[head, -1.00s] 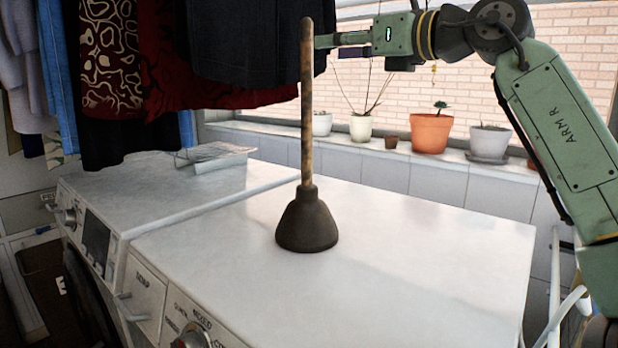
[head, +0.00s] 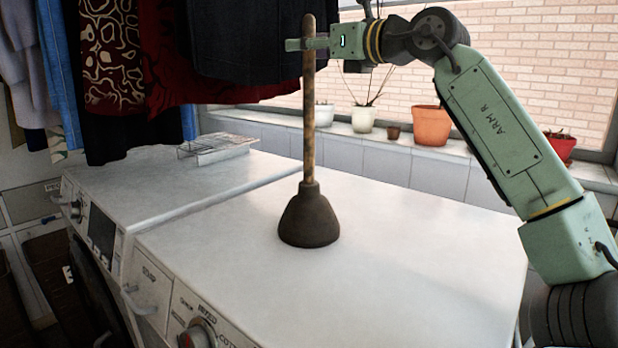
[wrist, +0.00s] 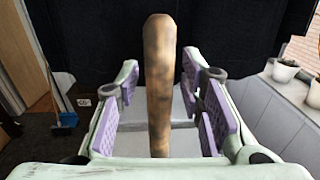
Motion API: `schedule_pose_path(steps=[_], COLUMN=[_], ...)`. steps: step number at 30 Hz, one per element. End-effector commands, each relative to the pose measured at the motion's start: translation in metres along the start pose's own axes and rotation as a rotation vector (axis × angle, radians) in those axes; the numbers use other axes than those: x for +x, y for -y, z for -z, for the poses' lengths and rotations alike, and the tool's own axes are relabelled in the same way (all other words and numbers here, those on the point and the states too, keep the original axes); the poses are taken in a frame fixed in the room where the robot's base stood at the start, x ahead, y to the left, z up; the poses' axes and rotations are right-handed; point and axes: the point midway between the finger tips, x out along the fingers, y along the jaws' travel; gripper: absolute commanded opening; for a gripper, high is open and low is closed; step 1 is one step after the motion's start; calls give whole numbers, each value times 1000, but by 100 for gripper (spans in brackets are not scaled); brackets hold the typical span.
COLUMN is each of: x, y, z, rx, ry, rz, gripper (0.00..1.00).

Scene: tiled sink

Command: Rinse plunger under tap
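The plunger (head: 309,218) stands upright on its dark rubber cup on top of the white machine (head: 430,245). Its worn wooden handle rises toward the hanging clothes and also fills the middle of the wrist view (wrist: 160,85). My gripper (head: 298,44) is level with the upper part of the handle, reaching in from the right. In the wrist view, my gripper's purple-padded fingers (wrist: 160,112) stand apart on either side of the handle. Gaps show between the handle and the pads, so my gripper is open around it. No tap or sink is in view.
A second white machine (head: 130,195) stands at left with a wire rack (head: 216,148) on it. Clothes (head: 245,50) hang behind my gripper. Potted plants, including an orange pot (head: 431,125), line the windowsill at the back. The machine top around the plunger is clear.

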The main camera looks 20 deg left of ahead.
Motion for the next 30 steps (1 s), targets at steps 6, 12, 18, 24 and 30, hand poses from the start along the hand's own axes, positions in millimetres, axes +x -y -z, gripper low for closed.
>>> schedule_pose_path(steps=[6,12,18,24,30], x=[0,0,0,0,0], y=[0,0,0,0,0], z=[0,0,0,0,0], rx=[0,0,0,0,0], ry=[0,0,0,0,0], rz=[0,0,0,0,0], gripper=[18,5,0,0,0])
